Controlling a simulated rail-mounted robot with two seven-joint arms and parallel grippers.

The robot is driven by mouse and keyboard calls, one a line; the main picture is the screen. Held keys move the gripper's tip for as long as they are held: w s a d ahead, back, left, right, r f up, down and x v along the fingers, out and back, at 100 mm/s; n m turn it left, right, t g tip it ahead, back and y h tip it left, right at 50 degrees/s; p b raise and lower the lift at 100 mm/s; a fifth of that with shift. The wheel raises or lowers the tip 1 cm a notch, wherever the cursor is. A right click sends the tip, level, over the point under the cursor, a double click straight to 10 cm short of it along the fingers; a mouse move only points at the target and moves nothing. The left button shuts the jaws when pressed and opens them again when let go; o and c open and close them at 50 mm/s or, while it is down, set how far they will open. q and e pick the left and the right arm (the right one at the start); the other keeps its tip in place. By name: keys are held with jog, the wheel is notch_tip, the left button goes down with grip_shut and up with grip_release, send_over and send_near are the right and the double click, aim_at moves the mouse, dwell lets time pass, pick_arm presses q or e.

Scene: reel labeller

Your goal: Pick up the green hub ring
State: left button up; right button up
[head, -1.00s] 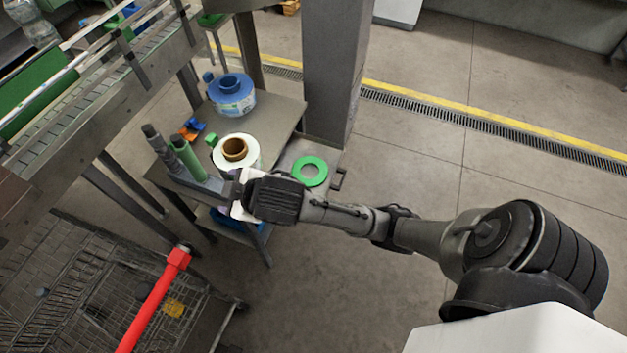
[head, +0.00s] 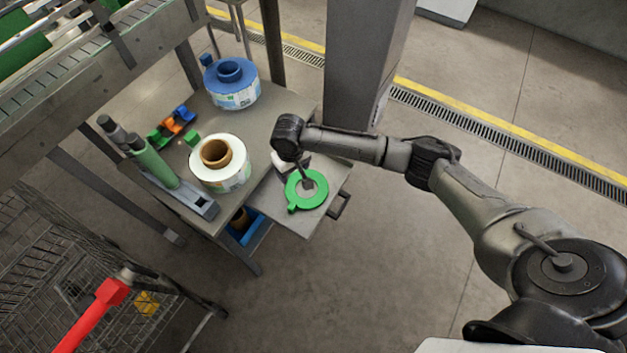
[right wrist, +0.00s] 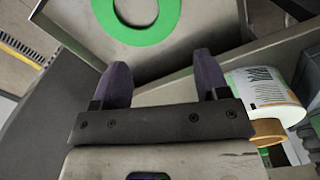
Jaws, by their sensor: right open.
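The green hub ring (head: 310,204) lies flat in a pulled-out metal drawer (head: 270,201) at the right side of the worktable. A small tab sticks out at its lower left in the head view. My right gripper (head: 304,178) is open, pointing down above the ring and partly covering it. In the right wrist view, the ring (right wrist: 140,36) is at the top, cut off by the frame edge. The open fingers of the gripper (right wrist: 163,75) have nothing between them. My left gripper is out of view.
A white label reel (head: 232,177) with a brown core and a blue reel (head: 232,88) stand on the worktable (head: 255,125). A green cylinder (head: 155,165) stands at its left. A pillar (head: 365,70) rises behind the drawer. A wire cart (head: 50,245) is at lower left.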

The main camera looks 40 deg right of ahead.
jog(key=a+m, duration=0.1)
jog(key=a, duration=0.1)
jog(key=b, duration=0.2)
send_over(292, 196)
jog(key=shift+m, duration=0.4)
jog(key=f, duration=0.7)
jog(key=shift+s+d+f, duration=0.1)
jog(key=shift+s+f, duration=0.15)
jog(key=shift+f, duration=0.05)
jog(key=shift+d+f, duration=0.1)
jog(key=shift+f, duration=0.45)
jog(key=f, duration=0.1)
jog(key=f+b, duration=0.1)
jog(key=f, duration=0.2)
jog(key=shift+w, duration=0.25)
jog(key=shift+f+b, duration=0.4)
jog(key=shift+f, duration=0.3)
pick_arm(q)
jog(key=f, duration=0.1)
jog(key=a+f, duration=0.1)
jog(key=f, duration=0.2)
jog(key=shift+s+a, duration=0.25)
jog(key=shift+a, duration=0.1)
pick_arm(e)
jog(key=shift+c, duration=0.4)
